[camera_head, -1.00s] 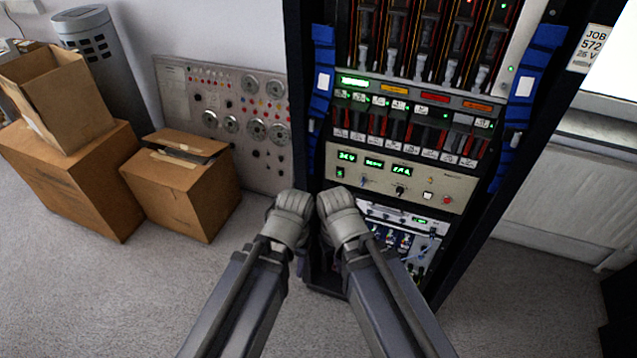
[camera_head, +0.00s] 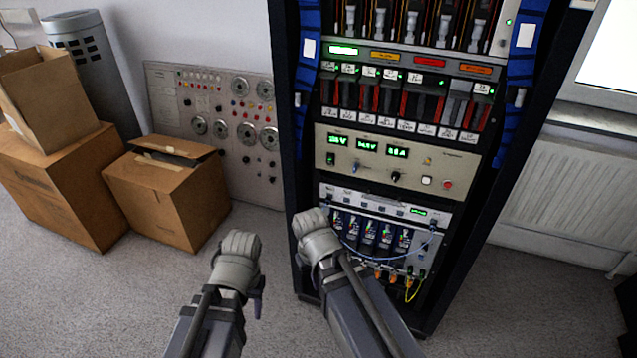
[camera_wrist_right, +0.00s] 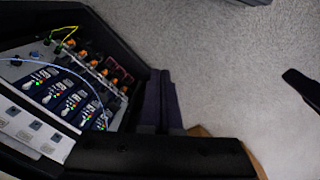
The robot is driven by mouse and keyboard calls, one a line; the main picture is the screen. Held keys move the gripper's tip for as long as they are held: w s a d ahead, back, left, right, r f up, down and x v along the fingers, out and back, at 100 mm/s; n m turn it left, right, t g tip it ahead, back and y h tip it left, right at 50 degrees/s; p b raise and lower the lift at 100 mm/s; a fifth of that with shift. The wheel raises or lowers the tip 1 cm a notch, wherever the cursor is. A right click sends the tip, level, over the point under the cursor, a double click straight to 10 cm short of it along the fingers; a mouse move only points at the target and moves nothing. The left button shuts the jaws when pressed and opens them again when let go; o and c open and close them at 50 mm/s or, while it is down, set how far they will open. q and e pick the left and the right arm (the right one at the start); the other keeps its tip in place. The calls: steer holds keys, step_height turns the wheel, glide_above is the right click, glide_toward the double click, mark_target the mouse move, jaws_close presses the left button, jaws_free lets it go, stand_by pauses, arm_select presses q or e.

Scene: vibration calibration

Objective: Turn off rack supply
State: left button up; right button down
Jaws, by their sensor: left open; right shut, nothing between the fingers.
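The rack supply (camera_head: 375,165) is a beige panel midway up the black rack in the head view. Its three green displays are lit. A green-lit rocker switch (camera_head: 331,159) is at its left end, with knobs in the middle. A white button (camera_head: 426,181) and a red button (camera_head: 447,185) are at its right. My left gripper (camera_head: 258,305) is open and empty, left of the rack and partly hidden by its wrist. My right gripper (camera_wrist_right: 160,72) is shut and empty, its dark fingers side by side. In the head view its wrist hides it, low before the rack's left side.
Below the supply is a unit (camera_head: 385,225) with blue modules and loose blue and yellow cables. Cardboard boxes (camera_head: 165,200) stand at the left. A dial panel (camera_head: 225,130) leans on the wall. The carpet before the rack is clear.

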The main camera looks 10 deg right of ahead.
mark_target(330, 158)
steer(key=w+d+f+t+h+b, duration=0.1)
steer(key=w+d+f+h+b, duration=0.1)
steer(key=w+d+f+b, duration=0.3)
steer(key=w+d+f+t+h+b, duration=0.15)
steer(key=d+f+b, duration=0.25)
steer(key=f+b, duration=0.4)
steer(key=w+d+r+n+t+h, duration=0.2)
steer(key=w+d+r+t+h, duration=0.15)
steer(key=w+r, duration=0.25)
steer(key=w+a+r+n+t+h, duration=0.1)
steer(key=w+a+r+n+t, duration=0.2)
steer(key=r, duration=0.5)
steer(key=w+a+r+n+t+h, duration=0.1)
steer(key=w+a+r+n+t, duration=0.3)
steer(key=w+a+r+t, duration=0.1)
step_height(330, 158, up, 3)
steer(key=shift+w+a+r+t+h, duration=0.2)
steer(key=shift+a+t+h, duration=0.2)
steer(key=shift+a+t, duration=0.5)
steer(key=p+x, duration=0.1)
steer(key=x, duration=1.3)
steer(key=shift+f, duration=0.1)
